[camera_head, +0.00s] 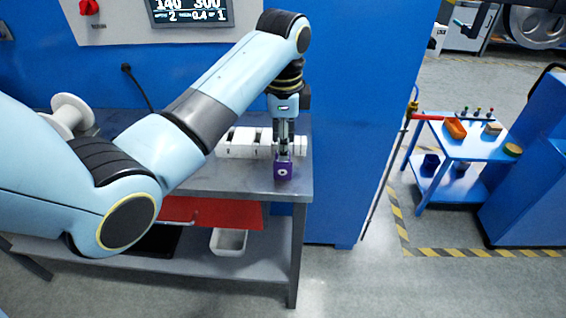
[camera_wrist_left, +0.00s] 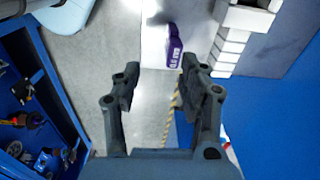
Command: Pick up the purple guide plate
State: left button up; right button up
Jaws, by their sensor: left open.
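The purple guide plate (camera_head: 283,171) stands at the front right edge of the grey workbench (camera_head: 235,182), with a pale round mark on its face. My left gripper (camera_head: 284,150) points down from above, right at the plate in the head view, and partly hides its top. In the left wrist view the purple plate (camera_wrist_left: 174,48) lies beyond the fingertips, nearer the right finger. The left gripper (camera_wrist_left: 158,80) is open there, with nothing seen between its fingers. My right gripper is not in view.
A row of white blocks (camera_head: 240,143) stands on the bench behind the plate. A white spool (camera_head: 72,112) is at the left, and a white bin (camera_head: 228,241) is on the lower shelf. A blue cart (camera_head: 465,147) with small parts stands at the right, beyond open floor.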

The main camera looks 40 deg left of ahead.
aim_at(283, 163)
pick_arm(q)
jog(key=shift+w+r+m, duration=0.3)
jog(key=shift+w+r, duration=0.2)
jog(key=shift+w, duration=0.65)
jog(key=shift+m, duration=0.3)
notch_tip(283, 163, down, 5)
jog(key=shift+r, duration=0.1)
jog(key=f, duration=0.1)
jog(key=a+f, duration=0.1)
jog(key=f, duration=0.3)
jog(key=shift+s+a+p, duration=0.15)
jog(key=shift+s+p, duration=0.25)
jog(key=shift+f, duration=0.3)
grip_shut()
